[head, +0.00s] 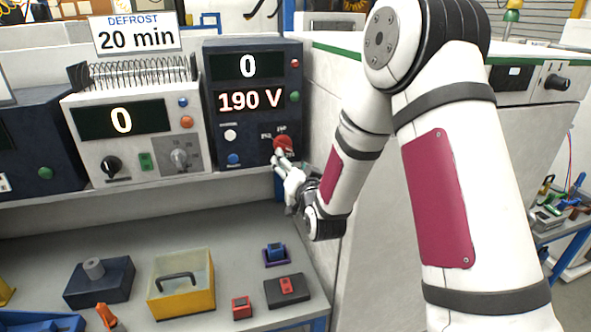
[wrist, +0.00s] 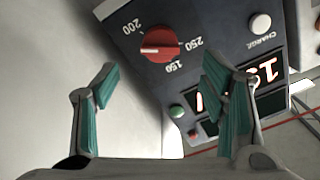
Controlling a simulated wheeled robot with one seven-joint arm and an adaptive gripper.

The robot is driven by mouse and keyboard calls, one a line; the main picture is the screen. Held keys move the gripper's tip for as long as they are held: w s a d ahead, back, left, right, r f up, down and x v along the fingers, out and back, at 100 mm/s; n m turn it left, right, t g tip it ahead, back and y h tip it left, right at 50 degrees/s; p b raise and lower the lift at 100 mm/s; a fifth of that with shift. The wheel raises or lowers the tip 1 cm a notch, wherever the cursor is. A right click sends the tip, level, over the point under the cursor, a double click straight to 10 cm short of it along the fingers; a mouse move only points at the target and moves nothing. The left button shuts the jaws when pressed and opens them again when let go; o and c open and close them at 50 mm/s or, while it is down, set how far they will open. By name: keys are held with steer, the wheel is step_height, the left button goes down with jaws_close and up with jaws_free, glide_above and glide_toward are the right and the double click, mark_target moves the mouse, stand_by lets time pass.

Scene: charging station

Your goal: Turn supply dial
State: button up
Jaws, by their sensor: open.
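The supply dial (head: 283,143) is a red knob low on the right of the dark supply unit (head: 252,180). In the wrist view the dial (wrist: 162,44) has a pale pointer line and shows near the marks 200, 250 and 150. The unit's displays read 0 and 190 V. My gripper (head: 284,158) is close to the dial in the head view, partly hidden by its own wrist. In the wrist view my gripper (wrist: 158,80) is open, with its green-padded fingers apart and nothing between them. The dial lies ahead of the fingertips, and I cannot tell whether they touch it.
A white unit (head: 135,120) with a coil on top stands left of the supply unit. A white cabinet wall (head: 385,215) is close on the right. Below, the bench (head: 130,222) holds a yellow box (head: 181,298) and several small parts.

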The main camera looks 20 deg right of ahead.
steer(key=shift+s, duration=1.55)
